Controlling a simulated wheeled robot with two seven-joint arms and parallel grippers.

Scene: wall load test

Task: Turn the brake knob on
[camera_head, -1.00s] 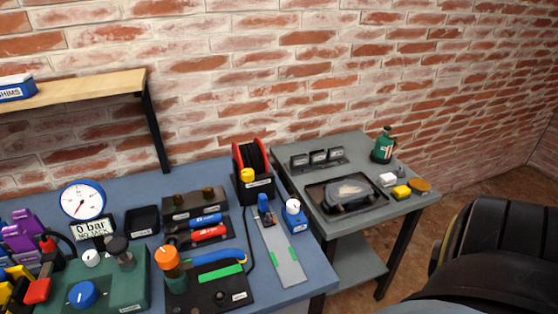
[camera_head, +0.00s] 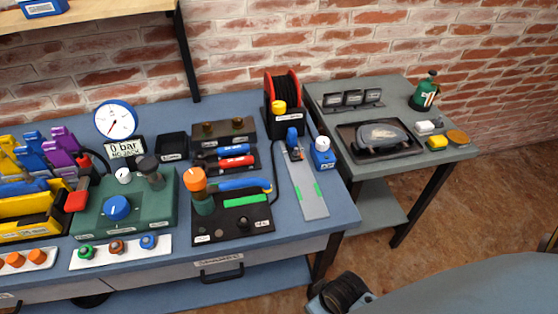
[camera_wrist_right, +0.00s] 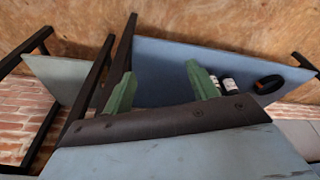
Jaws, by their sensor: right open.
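Several knobs show in the head view, and their labels are too small to read, so I cannot tell which is the brake knob. A yellow knob (camera_head: 279,107) sits on the front of the red and black reel (camera_head: 284,88). A white knob (camera_head: 322,143) tops a small blue box (camera_head: 322,158). A blue knob (camera_head: 117,207) with a white mark is on the green gauge unit (camera_head: 150,215). In the right wrist view, my right gripper (camera_wrist_right: 162,88) has green fingers spread apart with nothing between them. It is away from the knobs. My left gripper is not in view.
The blue bench (camera_head: 290,240) carries gauges, tools and a button strip (camera_head: 120,251). A grey side table (camera_head: 355,95) stands right of it, with a black tray (camera_head: 350,150) and a green bottle (camera_head: 425,90). The floor (camera_head: 500,190) at right is clear.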

